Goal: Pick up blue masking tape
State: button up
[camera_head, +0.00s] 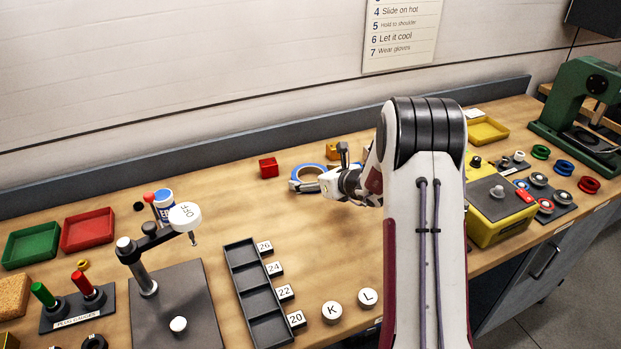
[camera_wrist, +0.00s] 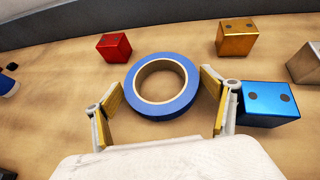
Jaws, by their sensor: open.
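The blue masking tape (camera_wrist: 161,111) is a blue ring with a tan core, lying flat on the wooden bench. In the wrist view it sits between the two yellow-padded fingers of my gripper (camera_wrist: 163,100), one on its left and one on its right. My gripper is open, and I cannot tell whether either finger touches the roll. In the head view the tape (camera_head: 304,174) shows as a blue arc just left of my gripper (camera_head: 318,184), which partly covers it.
A red cube (camera_wrist: 115,47) stands behind the tape at left, a gold cube (camera_wrist: 237,39) at right. A blue cube (camera_wrist: 268,104) is close outside my right finger. A black compartment tray (camera_head: 258,295) stands nearer the front.

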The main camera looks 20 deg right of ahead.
dwell(0.4)
jog(key=c, duration=0.9)
jog(key=shift+r, duration=0.1)
jog(key=shift+r, duration=4.95)
